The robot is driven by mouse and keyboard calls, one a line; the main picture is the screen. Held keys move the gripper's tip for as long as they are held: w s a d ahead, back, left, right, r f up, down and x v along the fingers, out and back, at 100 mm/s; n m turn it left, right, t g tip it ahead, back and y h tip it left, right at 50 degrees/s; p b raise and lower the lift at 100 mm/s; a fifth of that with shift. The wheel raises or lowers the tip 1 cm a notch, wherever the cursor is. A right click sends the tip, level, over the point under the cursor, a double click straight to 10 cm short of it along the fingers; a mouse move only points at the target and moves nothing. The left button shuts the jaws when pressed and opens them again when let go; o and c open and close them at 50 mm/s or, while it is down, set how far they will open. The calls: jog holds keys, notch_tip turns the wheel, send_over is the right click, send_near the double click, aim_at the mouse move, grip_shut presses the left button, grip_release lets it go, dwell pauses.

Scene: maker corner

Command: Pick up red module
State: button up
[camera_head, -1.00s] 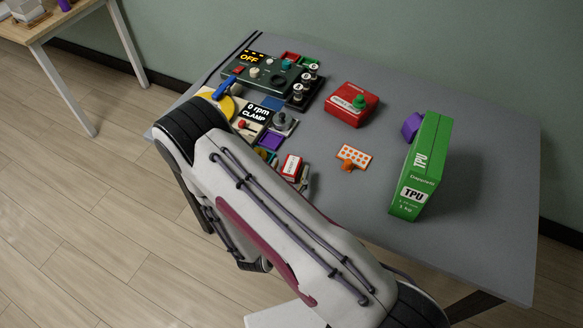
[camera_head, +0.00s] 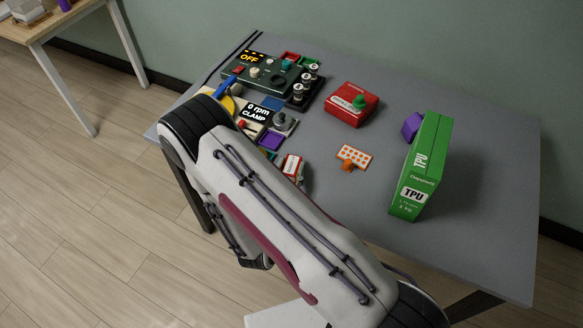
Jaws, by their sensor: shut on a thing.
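The red module (camera_head: 291,169), a small red block with a white label, shows just past the right edge of my arm, near the table's front edge. My gripper (camera_head: 299,181) is mostly hidden behind my arm; only a small grey part shows beside the module. It is shut on the red module. The module's lower part is hidden, so I cannot tell whether it touches the table.
A control panel (camera_head: 262,74), blue tile (camera_head: 272,103) and purple tile (camera_head: 270,141) lie at the left. The table's right side (camera_head: 490,190) is clear.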

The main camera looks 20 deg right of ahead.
aim_at(291, 169)
jog(key=shift+r, duration=0.15)
jog(key=shift+r, duration=4.85)
jog(key=shift+d, duration=0.1)
